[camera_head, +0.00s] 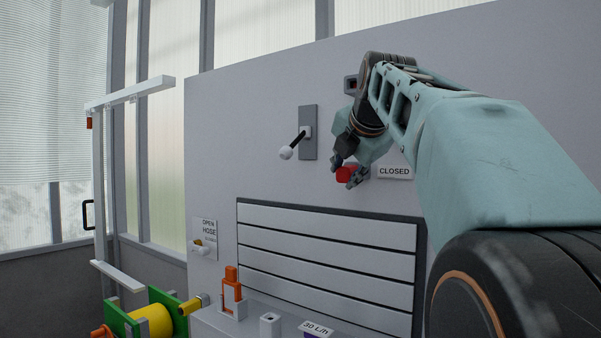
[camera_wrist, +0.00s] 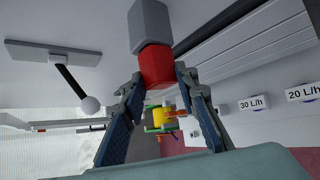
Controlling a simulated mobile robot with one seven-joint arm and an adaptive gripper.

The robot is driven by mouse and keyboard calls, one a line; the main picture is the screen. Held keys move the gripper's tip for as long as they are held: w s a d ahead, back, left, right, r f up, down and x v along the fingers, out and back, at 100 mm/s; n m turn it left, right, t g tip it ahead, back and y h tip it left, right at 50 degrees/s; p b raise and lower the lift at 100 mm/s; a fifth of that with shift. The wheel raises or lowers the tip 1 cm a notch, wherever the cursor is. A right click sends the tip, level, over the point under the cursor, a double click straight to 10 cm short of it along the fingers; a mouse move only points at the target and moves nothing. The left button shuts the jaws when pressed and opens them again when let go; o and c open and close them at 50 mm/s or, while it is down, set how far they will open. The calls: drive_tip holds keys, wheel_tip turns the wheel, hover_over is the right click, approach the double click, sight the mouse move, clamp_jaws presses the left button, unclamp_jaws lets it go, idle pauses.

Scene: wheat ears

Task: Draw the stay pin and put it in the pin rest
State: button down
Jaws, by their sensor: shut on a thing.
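My gripper (camera_head: 350,170) is up at the grey panel, left of the CLOSED label (camera_head: 394,172), with its fingers on a red cylindrical piece (camera_head: 346,173). In the wrist view my gripper (camera_wrist: 160,105) has a finger on either side of this red piece (camera_wrist: 157,68), which looks like the head of the stay pin. A grey block (camera_wrist: 150,22) adjoins the red piece at the top; I cannot tell whether the pin's shank is inside it. A small white block with a dark hole (camera_head: 270,325) stands on the ledge below and may be the pin rest.
A lever with a white ball (camera_head: 285,152) sticks out left of my gripper. White louvre slats (camera_head: 325,263) lie below. An orange piece (camera_head: 232,285) stands on the ledge, near a reel with a yellow drum (camera_head: 153,323).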

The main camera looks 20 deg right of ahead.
drive_tip(key=shift+s+a, duration=0.35)
drive_tip(key=shift+a, duration=0.15)
drive_tip(key=c, duration=2.2)
unclamp_jaws()
clamp_jaws()
drive_tip(key=shift+b, duration=0.3)
drive_tip(key=s+a+b, duration=0.2)
drive_tip(key=s+a, duration=0.2)
drive_tip(key=a, duration=0.1)
drive_tip(key=shift+s+a, duration=0.15)
drive_tip(key=shift+a, duration=0.05)
